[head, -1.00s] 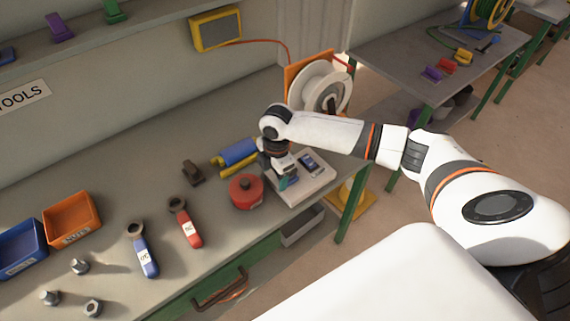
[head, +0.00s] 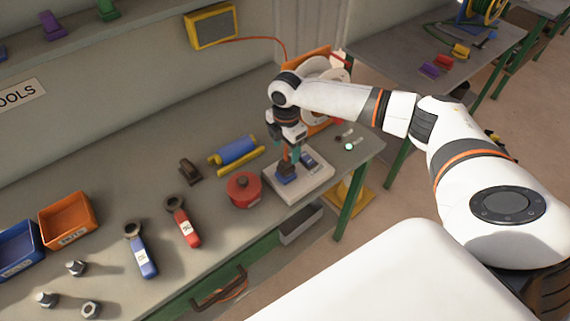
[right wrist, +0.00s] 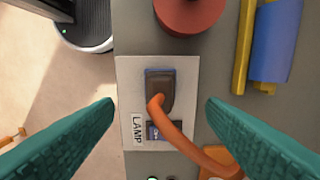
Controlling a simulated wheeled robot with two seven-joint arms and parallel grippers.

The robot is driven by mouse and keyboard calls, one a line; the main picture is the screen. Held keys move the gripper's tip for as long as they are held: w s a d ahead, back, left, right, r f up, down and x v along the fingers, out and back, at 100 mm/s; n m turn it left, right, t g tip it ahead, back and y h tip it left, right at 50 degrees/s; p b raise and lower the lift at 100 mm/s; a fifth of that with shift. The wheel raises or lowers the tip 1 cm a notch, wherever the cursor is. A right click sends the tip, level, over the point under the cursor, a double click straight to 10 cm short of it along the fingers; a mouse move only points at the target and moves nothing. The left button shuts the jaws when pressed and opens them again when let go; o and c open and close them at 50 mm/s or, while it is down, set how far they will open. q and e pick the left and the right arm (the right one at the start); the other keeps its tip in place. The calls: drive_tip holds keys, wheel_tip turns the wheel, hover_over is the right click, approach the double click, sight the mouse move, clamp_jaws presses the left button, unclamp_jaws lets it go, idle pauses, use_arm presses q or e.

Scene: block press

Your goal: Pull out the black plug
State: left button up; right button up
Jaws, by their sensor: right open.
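The black plug (right wrist: 160,88) looks dark brown in the right wrist view. My left gripper is not in view.
A red round pot (head: 243,190) stands left of the board, with a blue roll (head: 236,150) behind it. A white reel (head: 340,75) stands behind my right arm. Wrenches and bins lie farther left.

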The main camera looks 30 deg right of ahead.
sight(286, 160)
wheel_tip(286, 160, down, 5)
drive_tip(key=b, duration=0.4)
drive_tip(key=shift+b, duration=0.35)
drive_tip(key=shift+f, duration=1.55)
drive_tip(key=shift+p, duration=0.4)
drive_tip(key=shift+p, duration=0.35)
